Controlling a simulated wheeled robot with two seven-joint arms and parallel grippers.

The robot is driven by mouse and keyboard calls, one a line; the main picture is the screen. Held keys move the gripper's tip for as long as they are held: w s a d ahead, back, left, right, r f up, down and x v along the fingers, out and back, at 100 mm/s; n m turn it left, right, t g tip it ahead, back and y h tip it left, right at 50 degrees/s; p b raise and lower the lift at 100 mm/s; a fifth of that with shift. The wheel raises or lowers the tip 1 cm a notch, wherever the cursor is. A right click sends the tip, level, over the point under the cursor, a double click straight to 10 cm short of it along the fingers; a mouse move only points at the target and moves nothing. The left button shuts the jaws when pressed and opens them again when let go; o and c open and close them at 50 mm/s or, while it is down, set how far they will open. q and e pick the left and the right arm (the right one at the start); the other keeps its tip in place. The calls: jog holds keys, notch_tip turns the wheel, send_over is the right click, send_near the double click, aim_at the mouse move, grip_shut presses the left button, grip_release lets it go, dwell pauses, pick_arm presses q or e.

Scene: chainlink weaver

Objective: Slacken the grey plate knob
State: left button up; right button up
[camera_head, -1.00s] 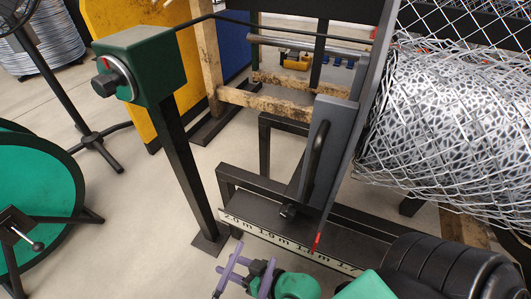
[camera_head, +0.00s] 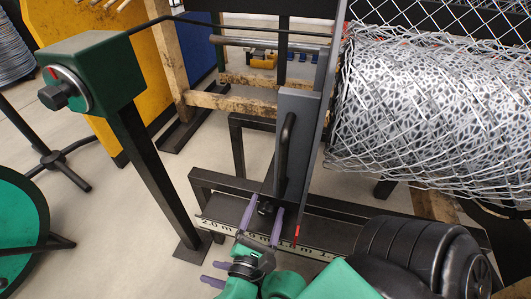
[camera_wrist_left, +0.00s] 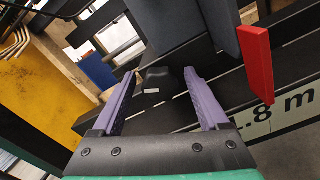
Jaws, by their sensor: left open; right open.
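The grey plate (camera_head: 292,140) stands upright on the black rail, with a black handle (camera_head: 284,155) on its face. The small dark knob (camera_head: 265,208) sits at the plate's foot and shows in the left wrist view (camera_wrist_left: 153,80) beyond the fingertips. My left gripper (camera_head: 265,209) is open, its purple fingers on either side of the knob in the head view; I cannot tell whether they touch it. In the wrist view the gap between the fingers (camera_wrist_left: 160,78) lines up with the knob.
A red pointer (camera_head: 296,237) hangs beside a white metre scale (camera_head: 325,254) along the rail. A wire mesh roll (camera_head: 430,115) lies right. A green box with a dial (camera_head: 90,75) stands on a post at left. Grey floor is clear between.

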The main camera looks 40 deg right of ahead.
pick_arm(q)
jog(key=shift+c, duration=0.4)
grip_shut()
jog(key=shift+n, duration=0.3)
jog(key=n, duration=0.2)
jog(key=shift+n+b, duration=0.3)
jog(key=shift+b, duration=0.05)
jog(key=shift+w+a+n+b, duration=0.1)
jog(key=shift+n+b, duration=0.3)
jog(key=shift+n, duration=1.4)
